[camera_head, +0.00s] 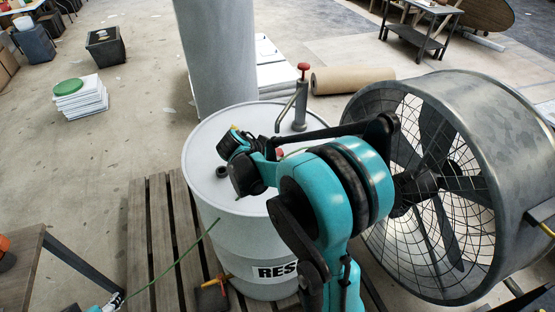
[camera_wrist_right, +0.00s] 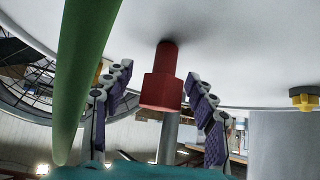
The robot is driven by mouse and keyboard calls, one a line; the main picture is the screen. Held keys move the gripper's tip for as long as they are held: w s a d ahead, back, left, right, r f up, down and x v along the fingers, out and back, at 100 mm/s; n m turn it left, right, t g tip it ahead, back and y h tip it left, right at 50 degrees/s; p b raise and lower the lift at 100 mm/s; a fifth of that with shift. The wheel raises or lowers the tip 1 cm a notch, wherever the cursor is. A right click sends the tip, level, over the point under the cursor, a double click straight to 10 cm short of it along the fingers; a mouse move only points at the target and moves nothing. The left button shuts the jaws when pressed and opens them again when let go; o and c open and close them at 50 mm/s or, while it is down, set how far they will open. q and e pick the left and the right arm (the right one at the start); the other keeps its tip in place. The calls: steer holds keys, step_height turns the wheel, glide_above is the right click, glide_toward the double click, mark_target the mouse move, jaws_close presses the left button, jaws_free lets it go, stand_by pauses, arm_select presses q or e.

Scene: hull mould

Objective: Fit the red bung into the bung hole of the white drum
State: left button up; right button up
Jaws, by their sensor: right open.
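The white drum (camera_head: 205,150) stands on a slatted wooden pallet. The red bung (camera_wrist_right: 161,88) is upright on its lid, shown upside down in the right wrist view; only a red bit (camera_head: 280,153) shows in the head view. My right gripper (camera_wrist_right: 158,77) is open, one finger on each side of the bung, with gaps showing. My right arm hides part of the lid in the head view. A dark ring (camera_head: 221,172), which looks like the bung hole, lies on the lid's left part.
A hand pump (camera_head: 300,105) with a red knob stands behind the bung. A yellow fitting (camera_wrist_right: 303,98) sits by the lid's rim. A green hose (camera_wrist_right: 85,70) passes close to the wrist camera. A large fan (camera_head: 475,130) stands right of the drum; a grey pillar (camera_head: 215,50) is behind.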

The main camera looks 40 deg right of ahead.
steer(key=shift+x, duration=0.9)
steer(key=shift+a+r, duration=0.1)
steer(key=shift+c, duration=0.3)
steer(key=c, duration=1.2)
steer(key=shift+c, duration=0.2)
jaws_close()
